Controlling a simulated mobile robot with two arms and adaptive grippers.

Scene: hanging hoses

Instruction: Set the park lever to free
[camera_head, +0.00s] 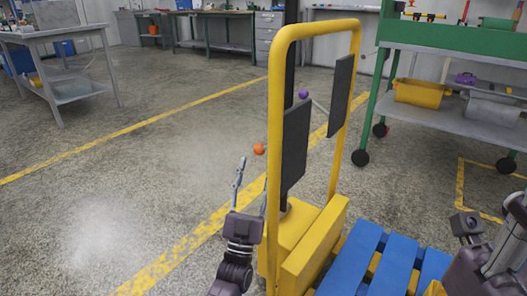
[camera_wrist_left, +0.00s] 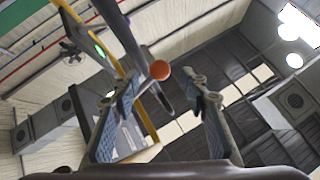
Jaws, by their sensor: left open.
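A lever with an orange ball knob (camera_head: 259,149) stands at the left side of a yellow-framed cart (camera_head: 274,150). A purple ball knob (camera_head: 303,94) shows inside the frame, by the dark panels. Which knob belongs to the park lever is not marked. My left gripper (camera_head: 239,172) is open, pointing up, just left of and below the orange knob. In the left wrist view the orange knob (camera_wrist_left: 160,70) appears between and beyond the open fingers (camera_wrist_left: 165,90), with nothing held. My right arm is at the right edge; its gripper's fingers cannot be made out.
The frame's yellow upright is close to the right of my left gripper. Blue slats (camera_head: 385,262) lie at the cart's base. A green wheeled rack (camera_head: 455,42) stands behind right, and a grey table (camera_head: 50,36) is far left. The floor at left is clear.

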